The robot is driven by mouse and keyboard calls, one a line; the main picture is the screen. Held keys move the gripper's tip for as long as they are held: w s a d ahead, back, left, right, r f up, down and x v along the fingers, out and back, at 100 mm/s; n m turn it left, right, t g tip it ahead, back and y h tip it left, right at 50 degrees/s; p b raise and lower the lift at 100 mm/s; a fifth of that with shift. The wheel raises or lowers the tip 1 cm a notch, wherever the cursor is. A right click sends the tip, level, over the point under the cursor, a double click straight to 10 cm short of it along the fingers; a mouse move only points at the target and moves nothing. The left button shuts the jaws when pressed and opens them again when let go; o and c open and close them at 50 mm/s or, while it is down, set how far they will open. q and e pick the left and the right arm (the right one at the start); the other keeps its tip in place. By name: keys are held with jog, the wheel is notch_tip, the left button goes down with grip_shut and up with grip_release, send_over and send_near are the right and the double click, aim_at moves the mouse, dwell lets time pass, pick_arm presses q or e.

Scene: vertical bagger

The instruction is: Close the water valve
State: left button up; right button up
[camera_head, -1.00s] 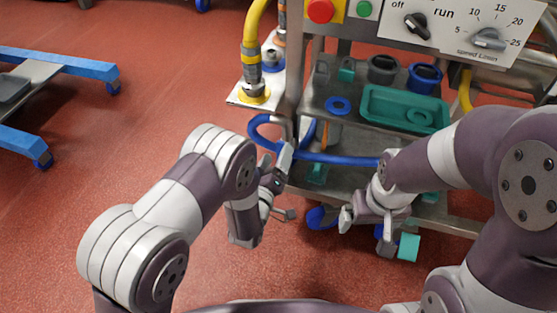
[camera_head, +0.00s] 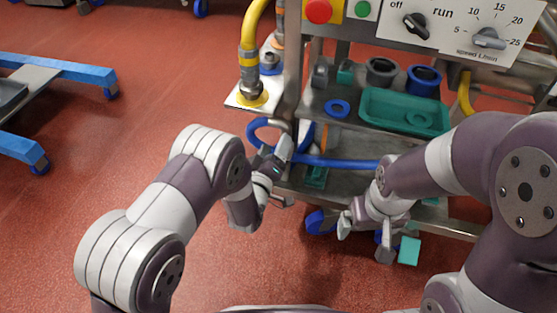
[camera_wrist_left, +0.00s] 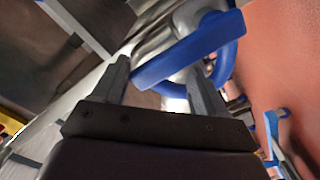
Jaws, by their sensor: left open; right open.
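A flat blue lever (camera_wrist_left: 190,50) on a metal pipe fitting, which looks like the water valve's handle, lies slantwise across the left wrist view. My left gripper (camera_wrist_left: 157,75) is open, and the lever's near end shows between and just beyond its two fingers; I cannot tell whether they touch. In the head view, my left gripper (camera_head: 274,152) is at the blue hose loop (camera_head: 257,128) by the cart's left post, and it partly hides the valve there. My right gripper (camera_head: 365,237) is open and empty, low in front of the cart.
The metal cart's shelf holds a green tray (camera_head: 375,108), a blue ring (camera_head: 337,108) and cups. A control panel (camera_head: 455,28) with dials is above. A yellow hose (camera_head: 251,35) stands on a plate at left. A blue-framed stand (camera_head: 60,68) is far left; red floor lies between.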

pick_arm(q)
jog(key=shift+a, duration=0.1)
jog(key=shift+w+a+f, duration=0.2)
jog(key=shift+a+f, duration=0.05)
jog(key=shift+a, duration=0.3)
jog(key=shift+w+a+f+b, duration=0.15)
jog(key=shift+a+f+b, duration=0.3)
jog(key=shift+a, duration=0.15)
jog(key=shift+a+f, duration=0.1)
